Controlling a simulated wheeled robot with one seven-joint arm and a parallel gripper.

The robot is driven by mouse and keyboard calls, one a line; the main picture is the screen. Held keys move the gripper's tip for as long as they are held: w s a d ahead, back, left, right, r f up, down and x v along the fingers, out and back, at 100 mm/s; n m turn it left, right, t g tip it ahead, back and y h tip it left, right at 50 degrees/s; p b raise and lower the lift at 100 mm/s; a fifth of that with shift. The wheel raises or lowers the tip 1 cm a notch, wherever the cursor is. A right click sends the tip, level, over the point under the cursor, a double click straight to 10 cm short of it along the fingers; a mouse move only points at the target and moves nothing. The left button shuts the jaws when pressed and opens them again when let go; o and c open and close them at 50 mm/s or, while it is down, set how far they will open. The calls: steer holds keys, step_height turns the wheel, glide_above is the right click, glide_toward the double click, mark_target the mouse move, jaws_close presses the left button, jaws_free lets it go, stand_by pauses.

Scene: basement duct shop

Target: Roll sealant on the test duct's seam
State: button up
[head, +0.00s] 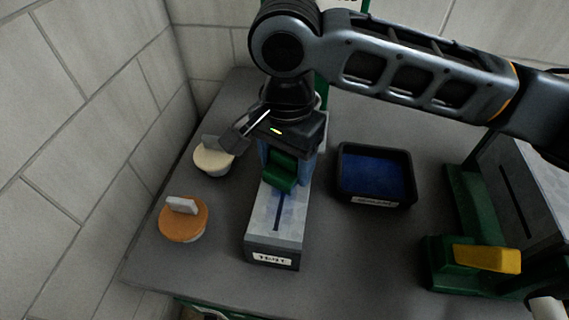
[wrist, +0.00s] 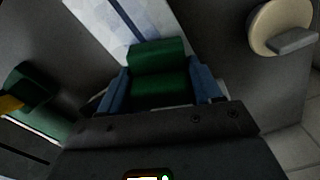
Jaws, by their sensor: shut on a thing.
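The test duct (head: 290,225), a pale metal box with a dark end and a "TEST" label, lies in the middle of the bench. Its dark seam (head: 277,212) runs along the top, with blue smears beside it. My gripper (head: 283,166) is over the duct's far part, its blue fingers shut on a green roller (head: 281,177). The roller also shows between the fingers in the wrist view (wrist: 158,62), over the duct (wrist: 107,22) and its blue streak. Whether the roller touches the duct is unclear. The black sealant tray (head: 375,203), holding blue sealant (head: 376,176), is right of the duct.
Two round lidded tubs stand left of the duct, one orange-topped (head: 184,217), one cream-topped (head: 213,160). A green fixture (head: 441,266) with a yellow handle (head: 487,259) is at the right. Block walls (head: 100,90) close the left and back. Bare bench lies between tray and fixture.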

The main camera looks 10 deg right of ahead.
steer(key=shift+w+d+p, duration=0.25)
steer(key=shift+w+p, duration=0.05)
steer(key=shift+w, duration=0.35)
steer(key=shift+w+d+p, duration=0.25)
steer(key=shift+w, duration=0.35)
steer(key=shift+w+d, duration=0.15)
steer(key=shift+w, duration=0.3)
steer(key=shift+c, duration=1.4)
steer(key=shift+w, duration=0.1)
steer(key=shift+c, duration=0.9)
steer(key=shift+r+p, duration=0.2)
steer(key=shift+p, duration=0.35)
